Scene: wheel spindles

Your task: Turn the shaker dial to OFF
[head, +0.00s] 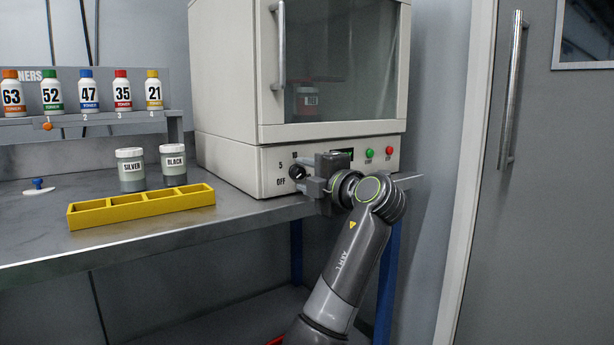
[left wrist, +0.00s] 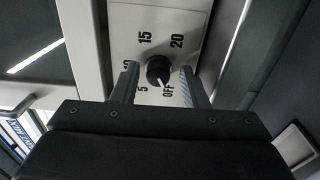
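The shaker dial (head: 296,172) is a small black knob on the lower front panel of the cream shaker cabinet (head: 230,150). In the left wrist view the dial (left wrist: 158,69) shows a white pointer mark directed at the OFF label, with 5, 15 and 20 around it. My left gripper (head: 309,172) is at the panel in front of the dial. Its two fingers stand on either side of the dial, with a visible gap on each side, so it is open and not gripping the knob. My right gripper is not in view.
Green (head: 369,153) and red (head: 389,150) buttons sit right of the dial. A yellow compartment tray (head: 141,207), a SILVER jar (head: 131,170) and a BLACK jar (head: 173,165) stand on the metal bench (head: 40,250). Numbered bottles line a rack at left. A grey door is at right.

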